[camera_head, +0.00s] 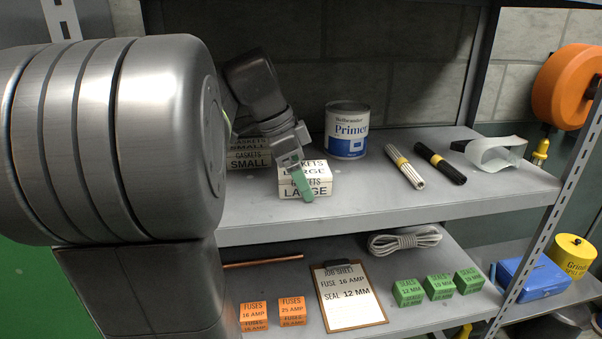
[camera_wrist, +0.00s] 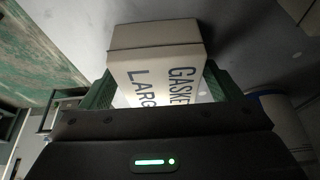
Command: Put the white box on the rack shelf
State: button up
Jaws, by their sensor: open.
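The white box (camera_head: 318,190), labelled GASKETS LARGE, sits on the upper rack shelf (camera_head: 420,200). In the wrist view the white box (camera_wrist: 155,50) lies between the two green fingers of my gripper (camera_wrist: 158,85). In the head view my gripper (camera_head: 301,178) reaches down at the box, with one green finger in front of its front face. The other finger is hidden there. The jaws are open, around the box. A second white box (camera_head: 248,158), labelled GASKETS SMALL, is just left of it, partly hidden by my arm.
A Primer can (camera_head: 347,130) stands close behind right. The shelf's front right is bare. Below are orange fuse boxes (camera_head: 292,309), a clipboard (camera_head: 348,297) and green seal boxes (camera_head: 439,287).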

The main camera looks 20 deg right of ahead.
jog(key=b+v, duration=0.1)
jog(key=v, duration=1.1)
jog(key=shift+w, duration=0.1)
